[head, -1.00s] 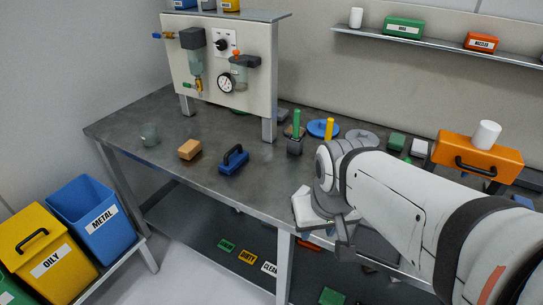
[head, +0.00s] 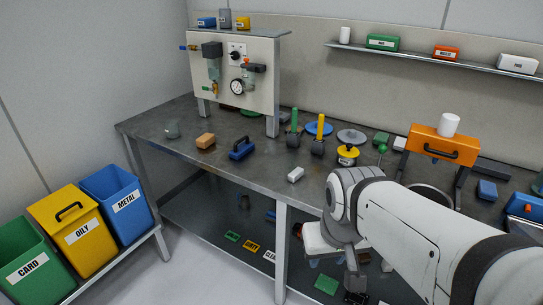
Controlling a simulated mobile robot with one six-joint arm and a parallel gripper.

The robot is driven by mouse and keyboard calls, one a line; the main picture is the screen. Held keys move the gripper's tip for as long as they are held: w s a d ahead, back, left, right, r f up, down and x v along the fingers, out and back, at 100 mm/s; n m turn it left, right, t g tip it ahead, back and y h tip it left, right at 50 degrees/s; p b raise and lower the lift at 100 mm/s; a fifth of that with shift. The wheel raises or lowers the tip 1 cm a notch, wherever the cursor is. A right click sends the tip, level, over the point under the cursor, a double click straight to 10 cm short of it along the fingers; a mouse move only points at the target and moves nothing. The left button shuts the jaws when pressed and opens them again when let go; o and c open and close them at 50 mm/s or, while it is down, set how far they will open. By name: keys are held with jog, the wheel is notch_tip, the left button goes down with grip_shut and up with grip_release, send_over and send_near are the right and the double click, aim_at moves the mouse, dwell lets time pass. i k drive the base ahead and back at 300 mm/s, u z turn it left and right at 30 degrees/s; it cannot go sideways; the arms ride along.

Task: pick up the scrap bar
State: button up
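I cannot pick out a scrap bar with certainty. A small pale block (head: 296,175) lies near the front edge of the grey workbench (head: 240,170); it is too small to tell what it is. My gripper (head: 356,287) hangs at the end of my white arm, low and in front of the bench's front edge, to the right of and below the pale block and apart from it. Its fingers are small and dark, and whether they are open or shut does not show. My arm hides part of the bench's right side.
A tan block (head: 205,141), a blue-handled tool (head: 242,149) and a glass cup (head: 172,130) stand on the left bench. An orange stand (head: 443,147) is at right. CARD, OILY (head: 80,222) and METAL bins stand left. Floor between bins and bench is clear.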

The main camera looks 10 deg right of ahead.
aim_at(297, 174)
jog(key=z, duration=0.15)
jog(key=i, duration=0.9)
jog(key=u, duration=0.05)
